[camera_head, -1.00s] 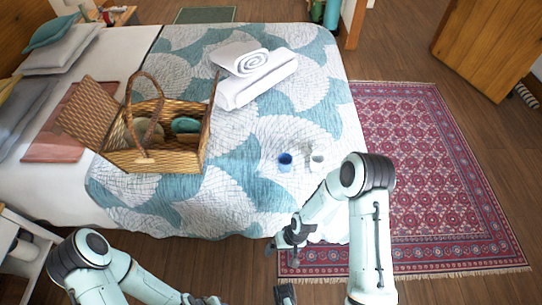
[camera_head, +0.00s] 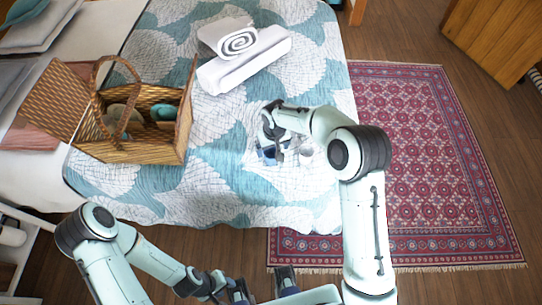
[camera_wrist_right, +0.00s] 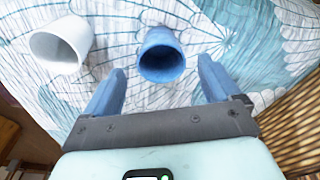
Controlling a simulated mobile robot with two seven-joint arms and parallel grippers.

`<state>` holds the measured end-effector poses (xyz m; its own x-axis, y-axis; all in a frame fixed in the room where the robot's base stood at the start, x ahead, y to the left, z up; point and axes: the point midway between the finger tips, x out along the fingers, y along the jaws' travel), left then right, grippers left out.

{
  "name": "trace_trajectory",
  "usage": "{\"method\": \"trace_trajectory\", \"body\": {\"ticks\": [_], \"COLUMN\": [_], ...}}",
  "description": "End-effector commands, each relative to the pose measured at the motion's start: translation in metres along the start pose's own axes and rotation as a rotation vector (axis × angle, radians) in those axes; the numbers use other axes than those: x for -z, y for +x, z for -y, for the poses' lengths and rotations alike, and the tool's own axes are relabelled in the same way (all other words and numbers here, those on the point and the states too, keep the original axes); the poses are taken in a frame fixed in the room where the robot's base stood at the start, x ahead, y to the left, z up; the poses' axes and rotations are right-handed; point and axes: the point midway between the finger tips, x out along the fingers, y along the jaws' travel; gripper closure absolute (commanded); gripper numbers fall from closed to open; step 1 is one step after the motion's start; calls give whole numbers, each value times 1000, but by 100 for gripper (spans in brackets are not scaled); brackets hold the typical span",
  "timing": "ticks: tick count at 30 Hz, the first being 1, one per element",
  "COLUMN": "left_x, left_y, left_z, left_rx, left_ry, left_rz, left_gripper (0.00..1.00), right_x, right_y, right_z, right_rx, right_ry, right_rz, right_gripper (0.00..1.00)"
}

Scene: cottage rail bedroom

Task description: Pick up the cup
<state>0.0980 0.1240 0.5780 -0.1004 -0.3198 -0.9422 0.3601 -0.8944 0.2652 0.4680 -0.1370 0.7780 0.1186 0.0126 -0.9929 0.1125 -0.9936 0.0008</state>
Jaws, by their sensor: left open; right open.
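A small blue cup (camera_wrist_right: 162,56) stands on the bed's quilt, its open mouth toward the right wrist camera. In the head view the blue cup (camera_head: 268,155) is partly hidden by my right gripper (camera_head: 272,146). In the right wrist view my right gripper (camera_wrist_right: 161,72) is open and empty. Its fingers point at the cup from either side; I cannot tell whether they touch it. A white cup (camera_wrist_right: 62,45) stands beside the blue one; it also shows in the head view (camera_head: 306,149). My left gripper (camera_head: 262,285) is open and empty at the bottom of the head view.
An open wicker basket (camera_head: 140,150) sits on the bed to the left. Rolled white towels (camera_head: 245,60) lie farther back. The quilt (camera_head: 215,205) is bare in front of the basket and cups. A red patterned rug (camera_head: 430,170) covers the floor at right.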

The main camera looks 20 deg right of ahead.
Motion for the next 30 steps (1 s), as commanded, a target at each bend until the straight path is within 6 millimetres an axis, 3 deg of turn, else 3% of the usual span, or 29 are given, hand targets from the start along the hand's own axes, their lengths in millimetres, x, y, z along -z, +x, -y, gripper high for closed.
{"method": "trace_trajectory", "body": {"ticks": [5, 13, 22, 23, 27, 28, 30], "left_x": [0, 1, 1, 1, 1, 1, 1], "left_y": [-1, -4, -4, -4, -4, -4, -4], "left_z": [-1, -2, -2, -2, -2, -2, -2], "left_rx": [0, -1, -1, -1, -1, -1, -1], "left_ry": [1, 1, 1, 1, 1, 1, 1], "left_rz": [-1, -2, -2, -2, -2, -2, -2], "left_gripper": [57, 57, 57, 57, 57, 57, 57], "right_x": [0, 0, 1, 1, 1, 1, 1], "right_y": [13, 51, 57, 57, 57, 57, 56], "right_z": [0, 2, 2, 2, 2, 2, 2], "right_rx": [0, 0, 0, 0, 0, 0, 0], "right_ry": [0, 0, 0, 0, 0, 0, 0], "right_rz": [2, 1, -2, -2, -1, -1, -1], "right_gripper": [10, 10, 10, 16, 62, 68, 68]}}
